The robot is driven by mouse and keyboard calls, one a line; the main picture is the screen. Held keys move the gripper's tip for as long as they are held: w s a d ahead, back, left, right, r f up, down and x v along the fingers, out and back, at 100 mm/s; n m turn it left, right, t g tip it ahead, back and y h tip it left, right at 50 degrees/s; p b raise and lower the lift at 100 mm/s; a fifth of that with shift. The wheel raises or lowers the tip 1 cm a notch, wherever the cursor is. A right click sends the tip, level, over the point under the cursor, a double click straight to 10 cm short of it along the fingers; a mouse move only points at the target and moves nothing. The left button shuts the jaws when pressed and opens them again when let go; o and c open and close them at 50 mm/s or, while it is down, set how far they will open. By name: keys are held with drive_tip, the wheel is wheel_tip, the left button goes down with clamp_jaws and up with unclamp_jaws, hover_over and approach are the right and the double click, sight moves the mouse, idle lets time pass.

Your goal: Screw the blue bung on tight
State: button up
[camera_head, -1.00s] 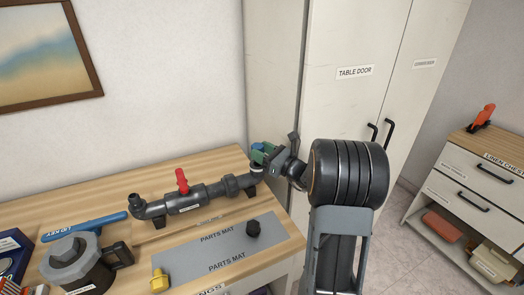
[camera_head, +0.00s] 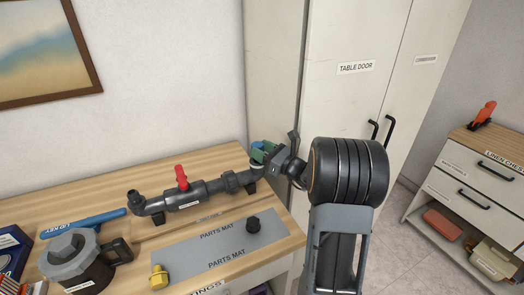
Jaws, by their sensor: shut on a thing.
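My gripper (camera_head: 263,153) is at the right end of the grey pipe assembly (camera_head: 190,196) on the wooden table. Its green fingers are shut on the blue bung (camera_head: 257,145), of which only a small blue patch shows between them. The bung is at the pipe's right end, by a pale ring. The fingers hide most of the bung, so I cannot tell how far it is seated in the pipe. A red valve handle (camera_head: 181,176) stands up from the middle of the pipe.
A grey parts mat (camera_head: 205,257) lies in front of the pipe, with a black fitting (camera_head: 253,224) and a yellow fitting (camera_head: 158,277) on it. A blue lid key (camera_head: 90,222) and a dark filter housing (camera_head: 85,275) are at the left. A tall white cabinet (camera_head: 350,100) stands close behind my arm.

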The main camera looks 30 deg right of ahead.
drive_tip(key=shift+f+b, duration=1.2)
drive_tip(key=shift+f, duration=0.1)
idle(1.0)
drive_tip(key=shift+r+p, duration=0.3)
drive_tip(key=shift+r, duration=0.15)
drive_tip(key=shift+f+b, duration=0.55)
drive_tip(key=shift+f, duration=0.1)
idle(1.5)
drive_tip(key=shift+r+p, duration=0.35)
drive_tip(key=shift+r, duration=0.2)
drive_tip(key=shift+f+b, duration=0.7)
idle(1.1)
drive_tip(key=shift+r, duration=0.2)
drive_tip(key=shift+r+p, duration=0.5)
drive_tip(key=shift+p, duration=0.05)
